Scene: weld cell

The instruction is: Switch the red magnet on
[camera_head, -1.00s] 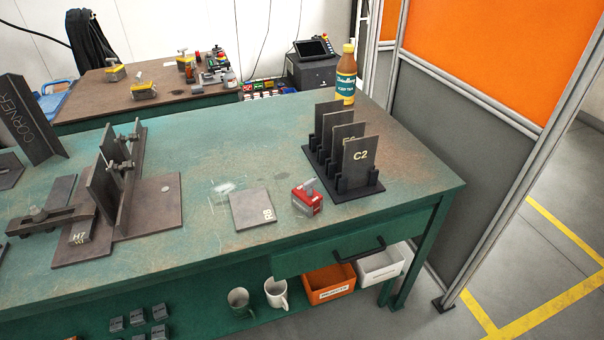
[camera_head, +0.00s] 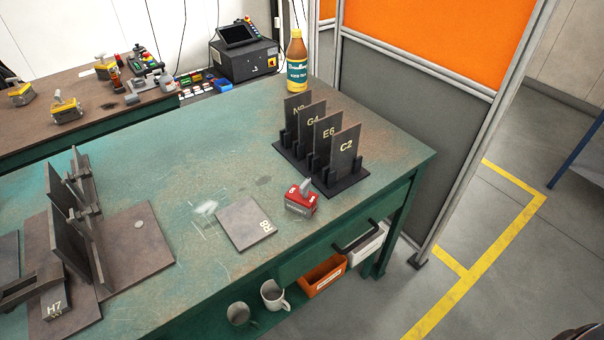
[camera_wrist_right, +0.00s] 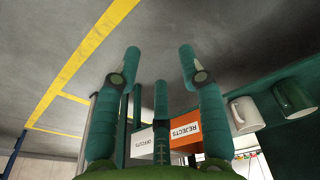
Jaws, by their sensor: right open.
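The red magnet (camera_head: 300,198) stands on the green bench near its front edge, with a grey lever on its top. It sits just right of the flat plate marked R8 (camera_head: 246,222) and in front of the plate rack; the magnet appears apart from both. My right gripper (camera_wrist_right: 160,60) shows in the right wrist view with its fingers spread and nothing between them. It points toward the floor and the bench's underside, away from the magnet. Neither gripper shows in the head view. The magnet does not show in the right wrist view.
A black rack (camera_head: 343,187) holds upright plates marked C2, E6 and others. A bottle (camera_head: 297,62) stands behind it. Fixture plates (camera_head: 140,240) fill the bench's left. Below are mugs (camera_head: 273,294), an orange bin (camera_head: 322,277) and a white bin (camera_head: 367,245). A screen (camera_head: 440,130) stands at right.

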